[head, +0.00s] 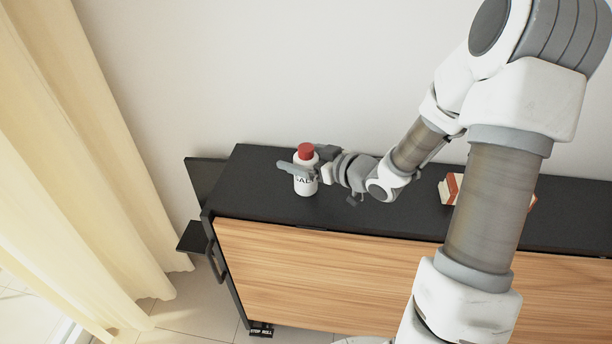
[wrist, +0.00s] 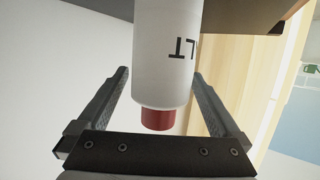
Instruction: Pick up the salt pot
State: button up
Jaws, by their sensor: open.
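The salt pot (head: 305,181) is a white cylinder with a red cap and dark lettering. It stands upright on the black top of a cabinet (head: 262,190), near its left end. My gripper (head: 297,162) is at the pot with its fingers open, one on either side. In the wrist view the pot (wrist: 163,60) appears upside down between the fingers of my gripper (wrist: 160,85), with a visible gap on the left. The right finger is close to the pot, and I cannot tell whether it touches.
A red and white box (head: 449,188) lies on the cabinet further right, partly behind my arm. A pale wall (head: 250,70) rises behind the cabinet. A cream curtain (head: 90,150) hangs at the left. The cabinet front is light wood with a dark handle at its left end.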

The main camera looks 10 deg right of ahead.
jog(key=shift+w+a+f, duration=0.25)
jog(key=shift+w+a, duration=0.15)
jog(key=shift+w, duration=0.15)
jog(key=c, duration=1.4)
jog(key=shift+c, duration=0.4)
jog(key=shift+r, duration=0.15)
